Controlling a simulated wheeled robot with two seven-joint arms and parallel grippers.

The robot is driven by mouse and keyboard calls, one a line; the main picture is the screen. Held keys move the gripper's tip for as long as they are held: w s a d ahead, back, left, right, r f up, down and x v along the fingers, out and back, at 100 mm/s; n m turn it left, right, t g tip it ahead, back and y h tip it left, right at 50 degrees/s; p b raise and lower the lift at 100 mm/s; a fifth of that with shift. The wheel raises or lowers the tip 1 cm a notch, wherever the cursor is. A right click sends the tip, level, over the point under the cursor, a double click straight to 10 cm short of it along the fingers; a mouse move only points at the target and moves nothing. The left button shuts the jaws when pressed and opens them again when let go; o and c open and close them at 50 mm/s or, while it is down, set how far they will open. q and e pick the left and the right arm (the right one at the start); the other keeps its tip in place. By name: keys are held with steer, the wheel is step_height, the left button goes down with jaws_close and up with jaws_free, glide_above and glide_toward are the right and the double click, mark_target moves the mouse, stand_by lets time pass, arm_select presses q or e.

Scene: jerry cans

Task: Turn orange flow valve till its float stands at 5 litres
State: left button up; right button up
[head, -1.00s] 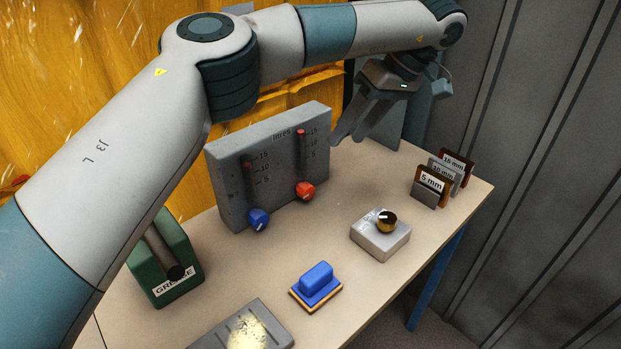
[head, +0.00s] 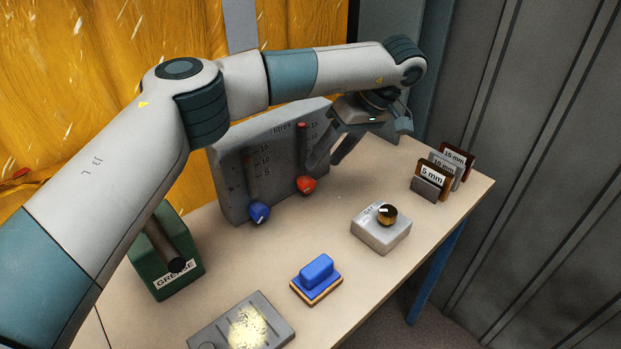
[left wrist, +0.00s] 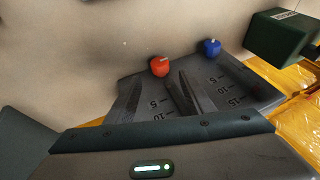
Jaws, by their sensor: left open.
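The orange flow valve (head: 306,185) is a round knob with a pale mark at the foot of the right-hand scale on the grey panel (head: 232,190). Its red float (head: 301,126) shows near the top of its tube, around the 15 mark. My left gripper (head: 323,166) is open and empty, its fingers pointing down just right of the valve and in front of the scale. In the left wrist view, the orange valve (left wrist: 160,67) lies just beyond the fingertips, apart from them. My right gripper is not in view.
A blue valve (head: 259,212) sits left of the orange one under its own scale. A green grease box (head: 165,265), a blue-handled block (head: 316,272), a grey box with a brass knob (head: 380,236) and upright plates (head: 430,182) stand around.

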mark_target(311, 179)
arm_select(q)
steer(key=x, duration=0.6)
steer(key=shift+a+f, duration=0.15)
steer(key=shift+f, duration=0.2)
steer(key=shift+a+f, duration=0.25)
steer(key=shift+f, duration=0.25)
steer(key=shift+w+f, duration=0.1)
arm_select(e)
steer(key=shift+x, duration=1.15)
